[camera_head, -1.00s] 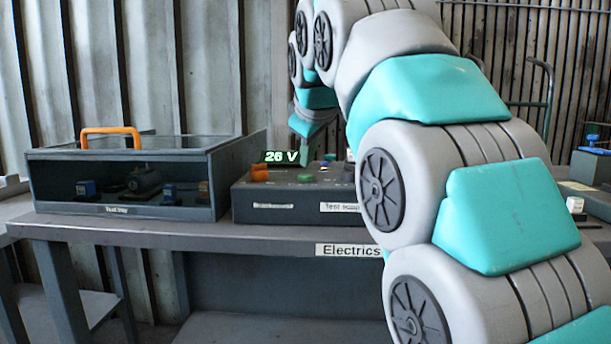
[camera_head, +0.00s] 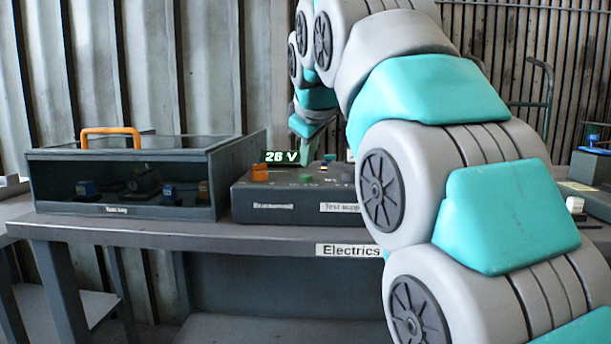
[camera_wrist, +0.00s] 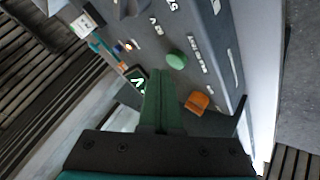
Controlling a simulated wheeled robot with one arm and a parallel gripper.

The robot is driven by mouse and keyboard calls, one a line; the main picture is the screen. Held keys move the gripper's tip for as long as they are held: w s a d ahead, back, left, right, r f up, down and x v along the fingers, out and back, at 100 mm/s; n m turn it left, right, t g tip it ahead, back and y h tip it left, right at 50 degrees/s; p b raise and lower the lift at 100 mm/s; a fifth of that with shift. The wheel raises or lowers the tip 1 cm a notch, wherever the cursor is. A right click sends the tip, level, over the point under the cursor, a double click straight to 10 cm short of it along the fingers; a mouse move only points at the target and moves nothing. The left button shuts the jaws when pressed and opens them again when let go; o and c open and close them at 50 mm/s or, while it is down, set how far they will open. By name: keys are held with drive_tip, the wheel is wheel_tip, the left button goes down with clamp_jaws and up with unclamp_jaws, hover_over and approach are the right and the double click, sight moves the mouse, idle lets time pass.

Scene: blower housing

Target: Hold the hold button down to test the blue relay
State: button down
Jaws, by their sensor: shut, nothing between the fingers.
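The dark test supply box (camera_head: 290,207) stands on the bench. Its top carries a round green button (camera_head: 306,178), also in the wrist view (camera_wrist: 176,60), and an orange part (camera_head: 260,173), also in the wrist view (camera_wrist: 197,102). I cannot read which one is marked as hold. My gripper (camera_wrist: 158,78) is shut and empty, its fingertips pointing towards the box top near the green button, apparently apart from it.
The case (camera_head: 120,212) with an orange handle (camera_head: 110,131) stands to the left on the bench (camera_head: 200,238), labelled Electrics. My arm hides the bench's right middle.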

sight(308, 176)
drive_tip(key=shift+f, duration=0.15)
drive_tip(key=shift+f, duration=0.25)
drive_tip(key=shift+f+b, duration=0.4)
drive_tip(key=shift+f, duration=0.05)
idle(0.9)
drive_tip(key=shift+r, duration=0.1)
idle(2.0)
drive_tip(key=shift+r+p, duration=0.75)
drive_tip(key=shift+r, duration=0.05)
wheel_tip(308, 176, up, 5)
drive_tip(key=p, duration=0.4)
